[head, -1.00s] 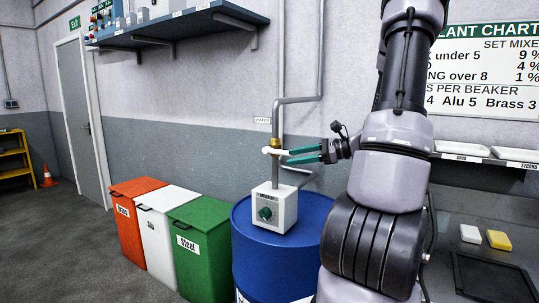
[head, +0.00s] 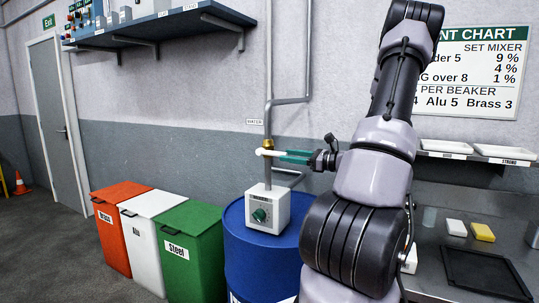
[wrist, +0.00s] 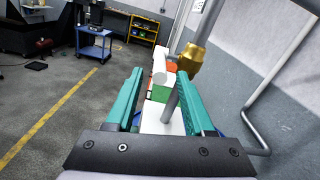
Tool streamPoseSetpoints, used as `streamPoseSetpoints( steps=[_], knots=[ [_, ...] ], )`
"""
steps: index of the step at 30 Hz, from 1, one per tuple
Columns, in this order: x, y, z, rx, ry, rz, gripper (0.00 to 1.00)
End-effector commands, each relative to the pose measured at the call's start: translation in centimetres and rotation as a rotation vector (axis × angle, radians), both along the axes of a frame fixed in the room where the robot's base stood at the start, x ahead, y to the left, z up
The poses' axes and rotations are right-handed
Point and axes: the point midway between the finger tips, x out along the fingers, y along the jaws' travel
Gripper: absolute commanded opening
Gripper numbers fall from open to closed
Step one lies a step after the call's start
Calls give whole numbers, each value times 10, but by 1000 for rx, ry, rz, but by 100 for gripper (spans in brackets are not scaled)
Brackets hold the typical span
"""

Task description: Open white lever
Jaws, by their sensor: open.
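The white lever (head: 265,152) sits at the brass valve fitting (head: 268,143) on the grey wall pipe, above the blue drum. My gripper (head: 284,157) is open, with green fingers, just right of the lever and level with it. In the wrist view the lever (wrist: 159,66) lies ahead between the two fingertips of my gripper (wrist: 160,76), with the brass fitting (wrist: 190,57) just right of it. Its near end appears to reach the gap between the tips. I cannot tell whether a finger touches it.
A white box with a green knob (head: 270,209) stands on the blue drum (head: 236,240) below. Red (head: 110,235), white (head: 146,245) and green (head: 192,247) bins stand left. The pipe (head: 269,90) runs close by. A workbench (head: 428,262) is at right.

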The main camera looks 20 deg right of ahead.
Motion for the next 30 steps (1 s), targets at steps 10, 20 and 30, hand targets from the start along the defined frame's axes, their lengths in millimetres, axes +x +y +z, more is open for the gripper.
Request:
streamPoseSetpoints(
  steps=[10, 20, 30],
  knots=[
    [48, 38, 0, 0, 1, 4, 53],
    [60, 47, 0, -1, 1, 1, 53],
    [60, 47, 0, -2, 0, 1, 0]
  ],
)
